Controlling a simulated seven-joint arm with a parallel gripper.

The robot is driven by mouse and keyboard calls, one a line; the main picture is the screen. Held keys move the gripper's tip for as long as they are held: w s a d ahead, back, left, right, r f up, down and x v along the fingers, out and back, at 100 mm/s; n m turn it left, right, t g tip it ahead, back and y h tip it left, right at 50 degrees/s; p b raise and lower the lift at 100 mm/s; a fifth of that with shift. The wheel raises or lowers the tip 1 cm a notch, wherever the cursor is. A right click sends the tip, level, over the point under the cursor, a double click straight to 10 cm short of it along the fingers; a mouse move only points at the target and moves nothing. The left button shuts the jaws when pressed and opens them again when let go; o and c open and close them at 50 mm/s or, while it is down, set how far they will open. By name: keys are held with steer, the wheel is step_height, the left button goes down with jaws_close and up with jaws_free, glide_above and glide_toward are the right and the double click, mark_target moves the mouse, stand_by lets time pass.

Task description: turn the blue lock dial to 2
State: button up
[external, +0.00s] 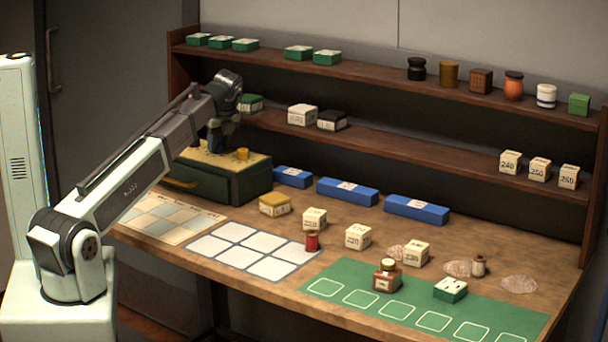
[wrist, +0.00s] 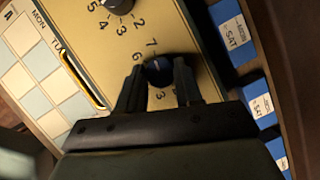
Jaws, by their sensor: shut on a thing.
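The blue lock dial (wrist: 156,73) sits on the yellow top plate (wrist: 190,45) of a dark green lock box (external: 235,186). Numbers are printed around it; a 7 shows above it and a 3 below, others are covered by my fingers. A small pale mark shows on the dial, but I cannot tell which number it meets. My gripper (wrist: 158,82) is shut on the blue dial, one finger on each side. In the external view my gripper (external: 214,149) reaches down onto the box top and hides the dial.
A dark dial (wrist: 119,4) with its own numbers is close by on the plate. A yellow knob (external: 242,154) stands on the box's right side. A shelf (external: 380,135) stands behind.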

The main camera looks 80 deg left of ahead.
steer(key=n, duration=0.2)
steer(key=n+g+h, duration=0.1)
steer(key=n, duration=0.1)
steer(key=n+g, duration=0.1)
steer(key=n, duration=0.1)
steer(key=shift+w+a+n+h, duration=0.2)
steer(key=shift+w+n+h, duration=0.1)
steer(key=n+h, duration=0.1)
steer(key=n, duration=0.1)
steer(key=n+g, duration=0.1)
steer(key=n, duration=0.2)
steer(key=shift+a+h, duration=0.1)
steer(key=shift+h, duration=0.3)
steer(key=shift+n, duration=0.3)
steer(key=o, duration=1)
